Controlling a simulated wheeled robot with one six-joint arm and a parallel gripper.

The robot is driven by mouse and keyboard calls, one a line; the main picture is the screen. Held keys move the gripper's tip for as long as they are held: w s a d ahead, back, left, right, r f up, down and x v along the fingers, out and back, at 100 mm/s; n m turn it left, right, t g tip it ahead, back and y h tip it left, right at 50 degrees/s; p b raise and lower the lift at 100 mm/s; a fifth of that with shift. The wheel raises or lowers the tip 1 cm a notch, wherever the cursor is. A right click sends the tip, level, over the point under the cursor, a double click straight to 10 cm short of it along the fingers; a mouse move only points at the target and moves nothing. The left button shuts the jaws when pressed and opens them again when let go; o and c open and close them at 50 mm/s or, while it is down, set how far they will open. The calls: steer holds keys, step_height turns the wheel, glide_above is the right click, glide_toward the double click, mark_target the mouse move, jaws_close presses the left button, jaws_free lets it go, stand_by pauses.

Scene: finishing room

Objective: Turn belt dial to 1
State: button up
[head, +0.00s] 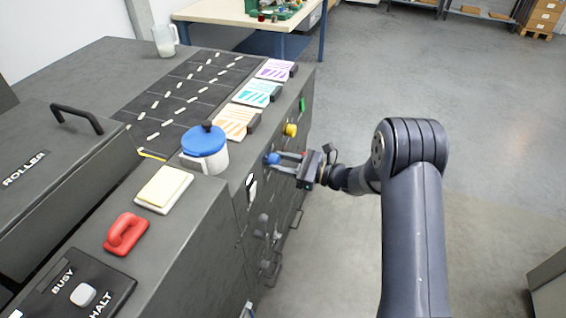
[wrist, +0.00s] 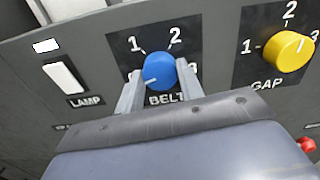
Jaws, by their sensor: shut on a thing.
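The blue belt dial (wrist: 160,71) is on the dark front panel, with 1 at its upper left, 2 at its upper right and 3 at its right, partly covered by a finger. A short white mark shows on the dial's lower left, pointing left and slightly down, below the 1. My gripper (wrist: 160,80) is shut on the dial, one finger on each side. In the head view my gripper (head: 280,163) reaches the cabinet's front from the right, and the blue dial (head: 269,158) shows at its fingertips.
The yellow gap dial (wrist: 289,51) is close on the right, its mark toward 3. A white lamp switch (wrist: 65,77) is on the left, and a red knob (wrist: 306,145) lower right. A blue-lidded pot (head: 205,150) stands on top. Floor to the right is clear.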

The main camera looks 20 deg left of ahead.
steer(key=m, duration=0.6)
steer(key=shift+r+m+p, duration=0.1)
steer(key=shift+m+p, duration=0.25)
steer(key=shift+m, duration=0.05)
steer(key=shift+m+p, duration=0.85)
steer(key=shift+m, duration=2.55)
steer(key=o, duration=1)
steer(key=shift+d, duration=0.1)
